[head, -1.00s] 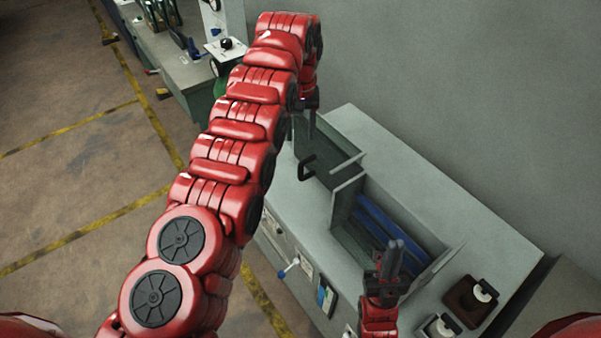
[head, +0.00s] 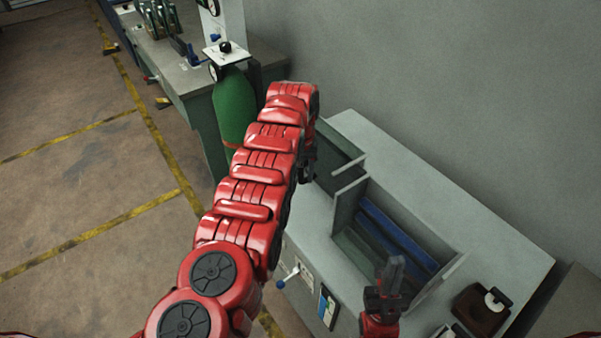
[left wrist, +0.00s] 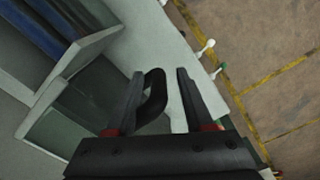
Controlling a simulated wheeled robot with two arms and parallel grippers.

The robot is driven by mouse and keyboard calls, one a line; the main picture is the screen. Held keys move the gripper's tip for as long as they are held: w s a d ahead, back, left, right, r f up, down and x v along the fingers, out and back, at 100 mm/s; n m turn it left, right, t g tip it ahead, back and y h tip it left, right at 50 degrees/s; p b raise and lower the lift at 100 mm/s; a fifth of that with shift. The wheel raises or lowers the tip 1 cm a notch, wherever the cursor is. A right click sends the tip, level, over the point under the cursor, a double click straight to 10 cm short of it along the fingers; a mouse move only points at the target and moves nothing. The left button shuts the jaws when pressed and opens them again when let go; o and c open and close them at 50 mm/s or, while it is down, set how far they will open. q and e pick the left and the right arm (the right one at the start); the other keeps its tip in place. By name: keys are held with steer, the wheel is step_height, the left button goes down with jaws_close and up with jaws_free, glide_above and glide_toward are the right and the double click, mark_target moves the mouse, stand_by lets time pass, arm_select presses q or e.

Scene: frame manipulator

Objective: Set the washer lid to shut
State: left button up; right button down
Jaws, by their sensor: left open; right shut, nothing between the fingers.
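The washer (head: 350,125) is a grey bench-like box with an open basin showing blue slats inside. Its lid (head: 338,160), a dark glassy panel, lies open to the left of the basin. In the left wrist view the lid (left wrist: 75,110) carries a black curved handle (left wrist: 154,95). My left gripper (head: 308,168) is over the lid's front side, and its arm hides the handle in the head view. In the left wrist view my left gripper (left wrist: 158,90) is open, with the handle between its fingers, nearer the left one. My right gripper (head: 393,270) is shut and empty above the basin's front right.
A green gas cylinder (head: 233,105) stands left of the washer beside a workbench (head: 185,80). Small fittings (head: 492,300) sit on the washer's right end. A blue-knobbed lever (head: 288,277) juts from its front.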

arm_select(q)
steer(key=shift+d+f, duration=0.1)
steer(key=shift+f, duration=0.1)
jaws_close()
stand_by(1.4)
